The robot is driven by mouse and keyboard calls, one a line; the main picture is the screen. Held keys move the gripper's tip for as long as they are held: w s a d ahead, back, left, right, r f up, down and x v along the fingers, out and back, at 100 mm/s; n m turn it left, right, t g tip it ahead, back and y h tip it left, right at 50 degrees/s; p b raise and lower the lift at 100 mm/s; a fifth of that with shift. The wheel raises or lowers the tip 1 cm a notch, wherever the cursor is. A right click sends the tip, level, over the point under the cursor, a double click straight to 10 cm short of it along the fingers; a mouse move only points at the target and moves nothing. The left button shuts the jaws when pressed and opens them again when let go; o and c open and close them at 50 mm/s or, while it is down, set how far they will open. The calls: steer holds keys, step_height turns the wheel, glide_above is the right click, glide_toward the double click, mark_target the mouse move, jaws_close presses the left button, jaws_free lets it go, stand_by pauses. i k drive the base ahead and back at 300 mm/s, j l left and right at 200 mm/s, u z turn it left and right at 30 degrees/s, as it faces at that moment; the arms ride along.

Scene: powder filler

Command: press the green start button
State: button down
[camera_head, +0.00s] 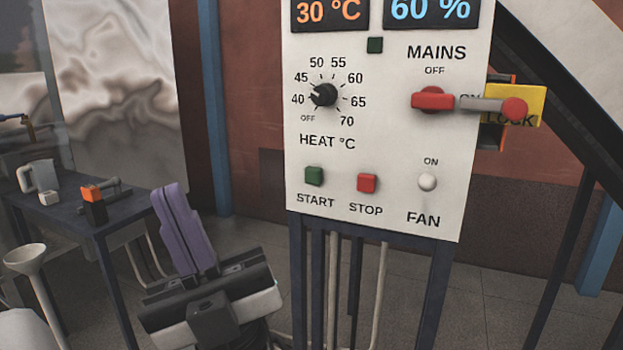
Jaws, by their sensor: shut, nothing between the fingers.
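The green start button (314,176) is a small square button on the white control panel (390,150), above the printed word START. It stands out from the panel, and nothing covers it. My gripper (169,190) has purple fingers on a dark body and is in the lower left of the view. The fingers are shut together and empty, pointing up and slightly left. They are left of the start button and a little lower in the picture, apart from the panel. How far the fingertips are from the panel in depth is hard to tell.
The red stop button (367,183) is just right of start. The panel also has a heat dial (323,95), a white fan switch (427,182) and a red mains switch (433,100) near a yellow lock plate (525,101). A dark table (125,212) stands left.

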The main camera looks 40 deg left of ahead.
mark_target(313, 175)
steer(key=j+u, duration=0.25)
steer(key=j, duration=0.4)
steer(key=j+u, duration=0.25)
steer(key=j, duration=0.35)
